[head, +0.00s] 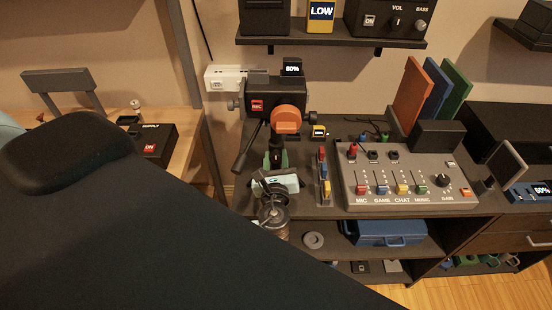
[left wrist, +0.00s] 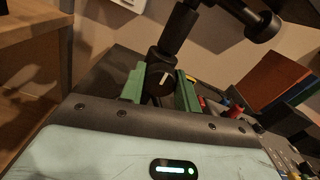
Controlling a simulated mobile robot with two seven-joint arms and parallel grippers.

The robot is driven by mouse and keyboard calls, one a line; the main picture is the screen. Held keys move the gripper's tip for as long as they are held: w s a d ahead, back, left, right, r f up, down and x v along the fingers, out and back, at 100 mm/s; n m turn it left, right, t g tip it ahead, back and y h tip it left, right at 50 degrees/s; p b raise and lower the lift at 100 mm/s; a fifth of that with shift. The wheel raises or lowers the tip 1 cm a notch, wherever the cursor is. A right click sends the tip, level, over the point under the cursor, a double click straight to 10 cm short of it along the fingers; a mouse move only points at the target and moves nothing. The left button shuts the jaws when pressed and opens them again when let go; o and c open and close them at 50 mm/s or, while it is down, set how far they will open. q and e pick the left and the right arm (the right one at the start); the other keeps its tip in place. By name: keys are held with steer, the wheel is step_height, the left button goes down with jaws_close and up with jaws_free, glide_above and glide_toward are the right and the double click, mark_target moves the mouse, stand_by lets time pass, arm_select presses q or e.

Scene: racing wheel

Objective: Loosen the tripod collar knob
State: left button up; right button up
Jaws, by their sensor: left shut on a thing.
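The tripod collar knob (left wrist: 160,79) is a black round knob with a white pointer line, on the black tripod column in the left wrist view. My left gripper (left wrist: 161,88) has one green finger on each side of the knob and is shut on it. In the head view my left gripper (head: 276,158) is at the tripod column, below the camera (head: 272,95) with its orange lens (head: 287,120). The knob is hard to make out there among the fingers. A black tripod handle (head: 247,150) slants down to the left of the column. My right gripper is not in view.
A mixer panel (head: 410,187) with several sliders stands right of the tripod on the dark desk. A small yellow device (head: 319,131) is just right of the column. A shelf (head: 330,43) hangs above. A large dark shape covers the lower left of the head view.

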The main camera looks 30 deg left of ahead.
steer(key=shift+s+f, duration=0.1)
arm_select(q)
steer(key=n+b, duration=0.1)
steer(key=n, duration=0.4)
steer(key=shift+f+n+b, duration=0.2)
steer(key=shift+n+b, duration=0.2)
steer(key=n+b, duration=0.2)
steer(key=n, duration=0.3)
steer(key=shift+s+b, duration=0.1)
steer(key=shift+b, duration=0.2)
steer(key=n+b, duration=0.1)
steer(key=n, duration=0.1)
steer(key=shift+n, duration=0.4)
steer(key=shift+r+n+b, duration=0.1)
steer(key=shift+n+b, duration=0.65)
steer(key=shift+n, duration=0.25)
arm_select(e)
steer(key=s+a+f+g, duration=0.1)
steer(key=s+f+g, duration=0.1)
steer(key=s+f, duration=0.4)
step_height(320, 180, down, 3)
arm_select(q)
steer(key=shift+r+n, duration=0.1)
steer(key=shift+n, duration=0.2)
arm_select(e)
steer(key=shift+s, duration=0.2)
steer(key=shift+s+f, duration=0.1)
